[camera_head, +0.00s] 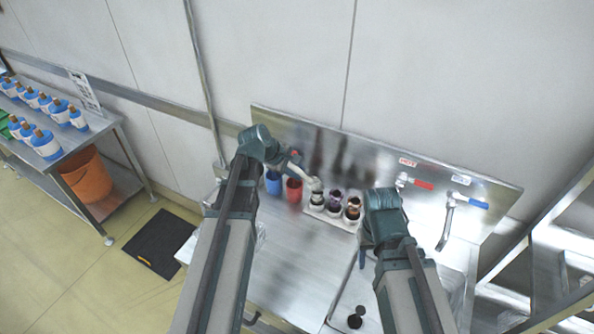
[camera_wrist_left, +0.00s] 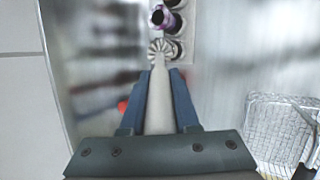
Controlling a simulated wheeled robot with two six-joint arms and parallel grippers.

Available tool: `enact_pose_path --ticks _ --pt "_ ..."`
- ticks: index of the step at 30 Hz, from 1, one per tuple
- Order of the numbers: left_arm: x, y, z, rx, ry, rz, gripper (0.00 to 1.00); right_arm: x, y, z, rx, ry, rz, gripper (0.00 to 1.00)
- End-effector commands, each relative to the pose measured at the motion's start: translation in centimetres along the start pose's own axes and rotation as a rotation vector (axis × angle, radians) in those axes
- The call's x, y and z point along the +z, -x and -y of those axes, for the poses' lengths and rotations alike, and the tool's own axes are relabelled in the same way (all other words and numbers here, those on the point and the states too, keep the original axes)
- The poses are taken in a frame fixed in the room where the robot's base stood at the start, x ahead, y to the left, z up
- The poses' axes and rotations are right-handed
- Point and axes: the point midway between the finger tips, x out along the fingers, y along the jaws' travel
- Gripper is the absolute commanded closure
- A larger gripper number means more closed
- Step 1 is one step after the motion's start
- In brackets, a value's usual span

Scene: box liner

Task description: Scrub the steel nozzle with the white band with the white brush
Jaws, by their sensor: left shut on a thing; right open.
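My left gripper (camera_head: 292,164) is shut on the handle of the white brush (camera_head: 314,184). In the left wrist view the brush handle (camera_wrist_left: 159,105) runs between the blue fingers, and its round bristle head (camera_wrist_left: 160,48) is at the nearest nozzle. That nozzle (camera_head: 317,198) is at the left end of a white rack (camera_head: 332,217) and looks pale-banded; the brush head partly covers it. Whether the bristles touch it is unclear. A purple-banded nozzle (camera_head: 335,196) and an orange-banded one (camera_head: 352,208) stand beside it. My right gripper (camera_head: 366,255) is open over the counter, mostly hidden by its arm.
A blue cup (camera_head: 273,183) and a red cup (camera_head: 294,191) stand left of the rack. A steel backsplash (camera_head: 330,150) rises behind. Red and blue taps (camera_head: 470,201) are at the right. Dark round items (camera_head: 355,321) lie near the front. The counter's middle (camera_head: 290,255) is bare.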

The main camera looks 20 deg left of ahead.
Motion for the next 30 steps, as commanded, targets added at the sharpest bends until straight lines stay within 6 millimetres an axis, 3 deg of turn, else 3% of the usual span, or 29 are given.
enact_pose_path --ticks 17,30 --pt "-0.3 -1.7 -3.0 -0.002 -0.001 -0.002 1.00 0.0 0.0 0.0 0.000 0.000 0.000 0.50" --pt "-0.3 -1.8 -3.0 -0.001 0.000 -0.001 1.00 0.0 -0.1 0.0 0.000 0.000 0.000 0.50"
